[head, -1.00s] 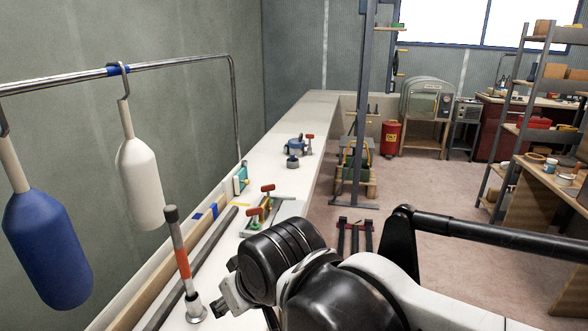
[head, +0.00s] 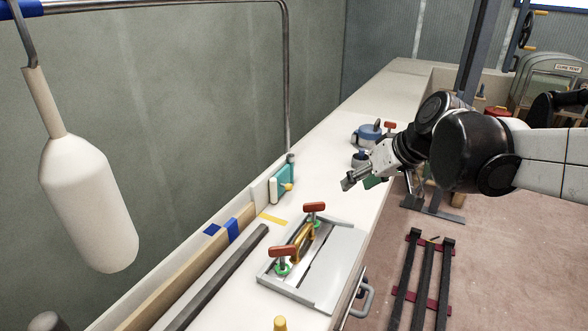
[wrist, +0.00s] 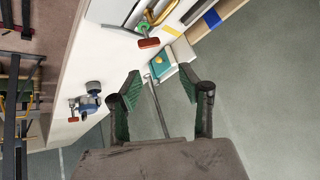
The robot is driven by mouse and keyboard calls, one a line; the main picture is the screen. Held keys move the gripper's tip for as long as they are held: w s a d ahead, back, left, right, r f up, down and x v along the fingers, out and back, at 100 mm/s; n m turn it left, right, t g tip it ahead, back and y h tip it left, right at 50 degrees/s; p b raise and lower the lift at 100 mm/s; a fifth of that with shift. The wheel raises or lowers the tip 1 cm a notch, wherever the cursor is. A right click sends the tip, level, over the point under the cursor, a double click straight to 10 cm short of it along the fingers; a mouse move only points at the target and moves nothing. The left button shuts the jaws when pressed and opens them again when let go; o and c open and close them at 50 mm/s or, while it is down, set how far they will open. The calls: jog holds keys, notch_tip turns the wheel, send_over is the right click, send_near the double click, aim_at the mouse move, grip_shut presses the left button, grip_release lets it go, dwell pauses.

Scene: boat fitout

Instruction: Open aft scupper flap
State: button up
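A small teal flap (head: 285,182) with a yellow knob (head: 288,187) stands upright on a pale block at the wall side of the white bench; I take this for the scupper flap. It looks shut, though the detail is small. It also shows in the wrist view (wrist: 162,62), beyond and between my fingertips. My gripper (head: 349,182) is above the bench, to the right of the flap and apart from it. In the wrist view its two green-padded fingers (wrist: 160,76) are spread with nothing between them.
A metal plate (head: 335,255) with red-handled clamps (head: 284,251) lies nearer on the bench. A blue device (head: 368,134) stands farther along. A grey bar (head: 215,278) lies along the wall side. A white fender (head: 88,205) hangs at left from a rail.

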jog(key=w+a+f+n+y+b, duration=0.2)
jog(key=w+f, duration=0.2)
jog(key=w, duration=0.4)
jog(key=w+a+f+n+y+b, duration=0.1)
jog(key=w+f+y+b, duration=0.15)
jog(key=w, duration=0.55)
jog(key=n+g+y+b, duration=0.1)
jog(key=n+y+b, duration=0.2)
jog(key=n+b, duration=0.1)
send_near(291, 185)
jog(key=b+x, duration=0.2)
jog(key=x, duration=0.9)
jog(key=shift+w+d+f+b, duration=0.1)
jog(key=shift+b, duration=0.3)
jog(key=shift+c, duration=0.4)
grip_shut()
